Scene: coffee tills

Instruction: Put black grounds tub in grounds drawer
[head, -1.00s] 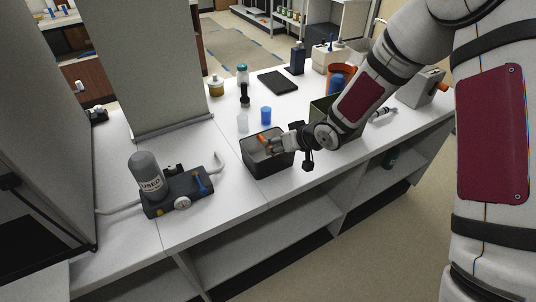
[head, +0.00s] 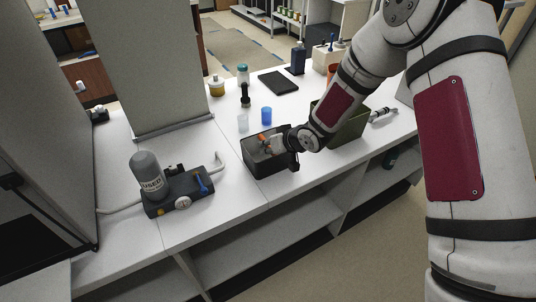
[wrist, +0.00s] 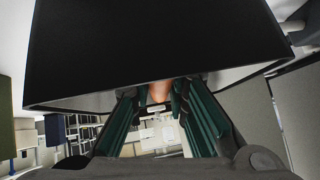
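The black tub (head: 265,165) is a square, open-topped tub near the front edge of the white counter, in the middle of the head view. My gripper (head: 268,144) reaches in over its right side, with its fingers at the opening and small orange patches by the tips. In the wrist view a large black surface (wrist: 160,45), seemingly the tub's wall, fills the top. My gripper's teal-sided fingers (wrist: 158,95) reach its edge, with something orange between them. Whether they grip the wall is unclear. I cannot identify the grounds drawer.
A dark device with a grey cylinder marked USED (head: 151,176) stands left. A blue cup (head: 266,115), a clear cup (head: 243,123) and a black-topped bottle (head: 245,97) stand behind the tub. An olive-green box (head: 350,128) is close right. Open shelves (head: 270,225) lie below the counter.

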